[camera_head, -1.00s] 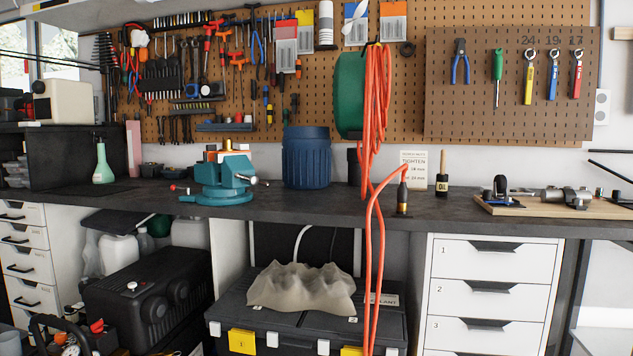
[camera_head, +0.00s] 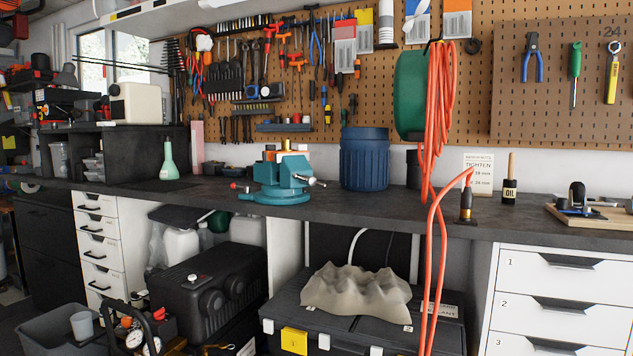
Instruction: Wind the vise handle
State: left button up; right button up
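A teal bench vise (camera_head: 283,181) stands on the dark workbench top (camera_head: 370,202), left of the middle of the view. Its metal handle (camera_head: 310,181) sticks out at the vise's right side. A small red knob (camera_head: 235,186) shows at its left. Something orange and whitish shows at the top of the vise, but I cannot tell whether it is held in the jaws. Neither of my grippers is in view.
A blue ribbed bin (camera_head: 364,159) stands behind and right of the vise. An orange hose (camera_head: 435,130) hangs past the bench front.

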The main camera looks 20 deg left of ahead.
aim_at(307, 180)
jog(key=i, duration=0.85)
